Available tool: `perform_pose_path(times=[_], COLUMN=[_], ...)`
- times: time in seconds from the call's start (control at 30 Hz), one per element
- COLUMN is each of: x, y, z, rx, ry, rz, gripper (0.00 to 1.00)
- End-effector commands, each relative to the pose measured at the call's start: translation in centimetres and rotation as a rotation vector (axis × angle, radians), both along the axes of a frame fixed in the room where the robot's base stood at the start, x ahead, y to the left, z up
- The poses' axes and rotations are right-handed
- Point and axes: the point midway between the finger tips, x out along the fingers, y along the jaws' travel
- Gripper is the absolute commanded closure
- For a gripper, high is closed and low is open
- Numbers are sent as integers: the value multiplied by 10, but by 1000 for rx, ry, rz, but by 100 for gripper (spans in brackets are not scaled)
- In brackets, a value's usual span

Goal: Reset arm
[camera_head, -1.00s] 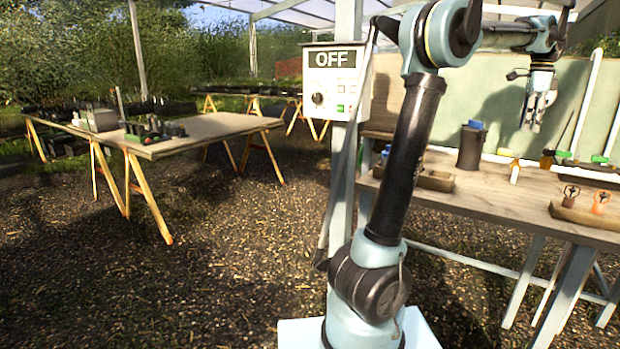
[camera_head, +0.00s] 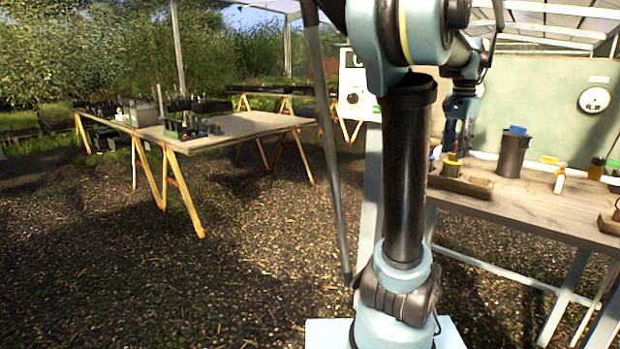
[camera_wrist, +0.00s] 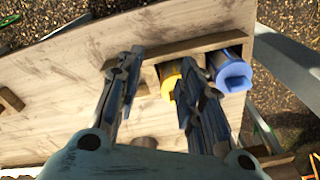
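My gripper (camera_head: 457,140) is above the left part of the right-hand workbench, close over a small wooden tray (camera_head: 478,188). In the wrist view my gripper (camera_wrist: 160,62) has its two dark fingers apart, with bare wood showing between them. A yellow-capped tube (camera_wrist: 170,78) lies beside the right finger, partly hidden by it; I cannot tell if they touch. It also shows below the gripper in the head view (camera_head: 452,166). A blue-capped tube (camera_wrist: 232,74) lies farther right in the wrist view. My upright arm link hides part of the bench.
The workbench (camera_head: 540,202) also carries a dark canister (camera_head: 513,156) and a small yellow bottle (camera_head: 559,180). A control box (camera_head: 354,98) is partly hidden behind my arm. A trestle table (camera_head: 235,127) with trays stands left. The gravel between is clear.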

Motion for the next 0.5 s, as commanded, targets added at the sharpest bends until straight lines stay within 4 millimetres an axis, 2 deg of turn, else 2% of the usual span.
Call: perform_pose_path(times=[0.03,0.2,0.5], x=[-6,-26,-78], y=[23,82,168], z=[-10,-45,-117], rx=[-5,-23,-56], ry=[-2,-12,-31], rz=[64,269,629], gripper=[65,65,65])
